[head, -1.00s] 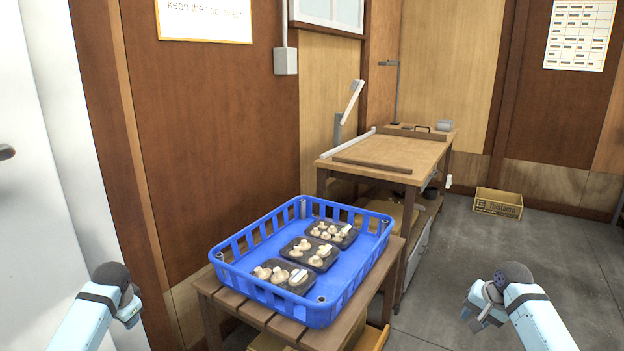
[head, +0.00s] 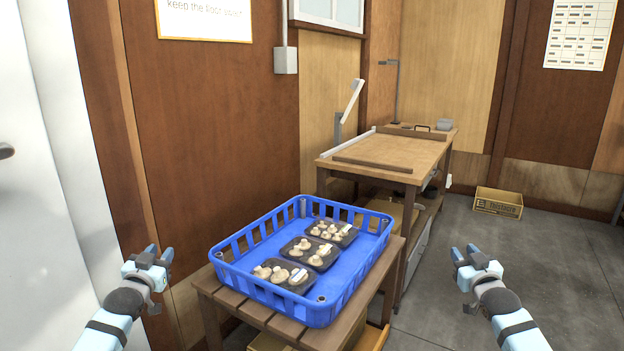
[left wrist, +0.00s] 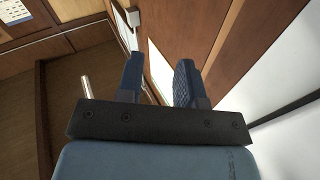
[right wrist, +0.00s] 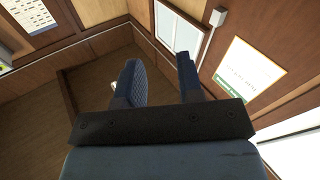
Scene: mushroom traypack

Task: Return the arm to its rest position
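My left gripper (head: 159,253) is raised at the left of the head view, apart from the blue crate. My right gripper (head: 465,253) is raised at the right, over the grey floor and clear of the furniture. In the left wrist view, the left fingers (left wrist: 158,80) stand apart with nothing between them. In the right wrist view, the right fingers (right wrist: 160,80) also stand apart and empty. Both grippers point upward.
A blue crate (head: 341,307) holding 3 dark trays of mushrooms stands on a slatted wooden bench (head: 207,282) between my arms. A wooden worktable (head: 400,150) stands behind it. A cardboard box (head: 498,203) lies on the open floor at the right.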

